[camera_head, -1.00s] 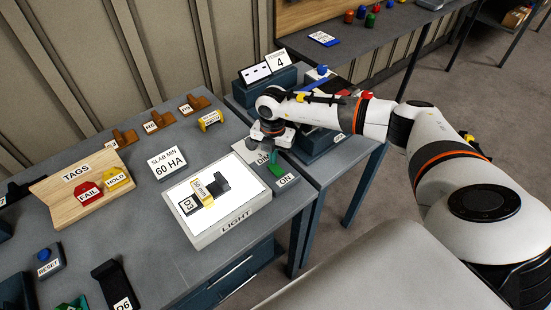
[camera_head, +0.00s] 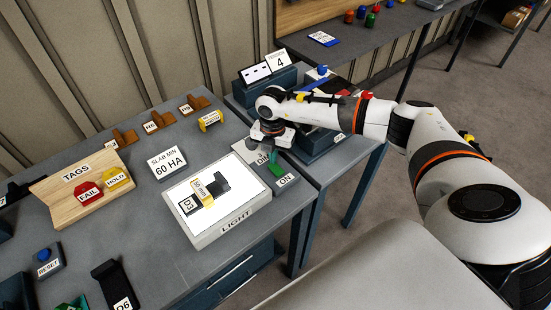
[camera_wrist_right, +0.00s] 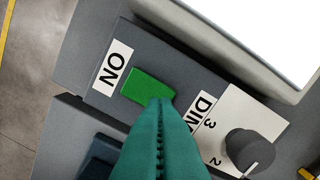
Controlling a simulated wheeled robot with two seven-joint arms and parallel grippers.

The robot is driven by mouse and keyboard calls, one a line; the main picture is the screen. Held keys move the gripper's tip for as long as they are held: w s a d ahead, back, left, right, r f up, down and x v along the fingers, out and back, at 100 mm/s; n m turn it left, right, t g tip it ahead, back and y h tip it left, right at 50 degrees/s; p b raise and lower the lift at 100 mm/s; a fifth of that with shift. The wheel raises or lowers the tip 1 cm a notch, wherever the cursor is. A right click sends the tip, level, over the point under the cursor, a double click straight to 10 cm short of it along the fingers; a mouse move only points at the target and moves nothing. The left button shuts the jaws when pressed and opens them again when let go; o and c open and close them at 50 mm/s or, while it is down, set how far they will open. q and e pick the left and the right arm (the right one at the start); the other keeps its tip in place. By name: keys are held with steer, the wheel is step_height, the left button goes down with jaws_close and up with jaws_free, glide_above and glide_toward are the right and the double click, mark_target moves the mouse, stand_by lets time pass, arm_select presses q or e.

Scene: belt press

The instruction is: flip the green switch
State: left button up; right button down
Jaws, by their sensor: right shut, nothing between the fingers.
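The green switch (camera_head: 276,169) is a small green rocker on a grey housing beside the light box. A white ON label (camera_head: 285,180) lies at its near end. In the right wrist view the green switch (camera_wrist_right: 148,89) lies between the ON label (camera_wrist_right: 113,67) and a partly hidden label that begins "DI". My right gripper (camera_wrist_right: 160,104) is shut and empty, its teal fingertips at the edge of the switch; whether they touch it I cannot tell. In the head view my right gripper (camera_head: 273,151) points down over the switch. My left gripper is not in view.
The lit box marked LIGHT (camera_head: 236,226) stands left of the switch, with a part on it. A dark round knob (camera_wrist_right: 249,150) on a numbered plate sits close to the fingers.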

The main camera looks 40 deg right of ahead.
steer(key=shift+f+b, duration=0.7)
steer(key=shift+f, duration=0.3)
stand_by(0.8)
steer(key=shift+r, duration=0.1)
steer(key=shift+r+p, duration=2.65)
steer(key=shift+r, duration=0.85)
steer(key=shift+f, duration=0.1)
